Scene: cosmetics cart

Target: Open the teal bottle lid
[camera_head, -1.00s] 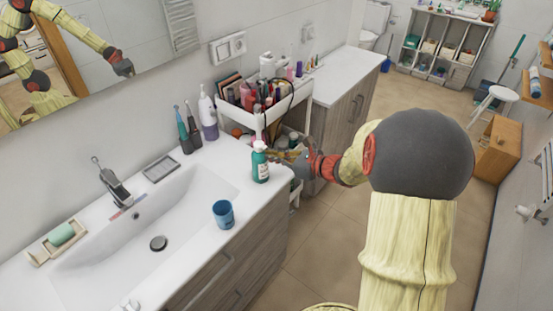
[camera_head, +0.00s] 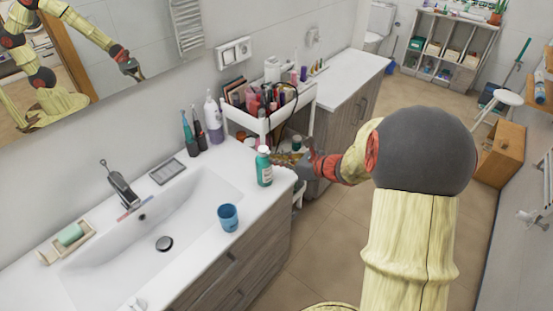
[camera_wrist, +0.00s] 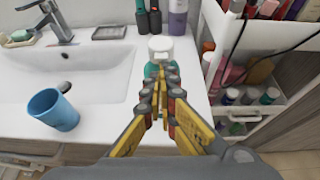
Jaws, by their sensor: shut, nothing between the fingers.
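The teal bottle (camera_head: 265,170) stands upright near the right end of the white sink counter. Its white lid (camera_head: 263,150) is on top. In the wrist view the white lid (camera_wrist: 160,46) shows just beyond my fingertips, and part of the teal body (camera_wrist: 151,70) shows beside them; the rest is hidden behind the fingers. My gripper (camera_wrist: 161,72) is shut and empty, pointing at the bottle. In the head view my gripper (camera_head: 282,158) is just right of the bottle, near its upper part. I cannot tell whether the fingertips touch it.
A blue cup (camera_head: 228,217) stands on the counter's front edge, by the sink basin (camera_head: 130,235). A white cart (camera_head: 300,104) crowded with cosmetics is close behind my gripper. Toothbrushes and a white-and-purple bottle (camera_head: 213,120) stand at the counter's back.

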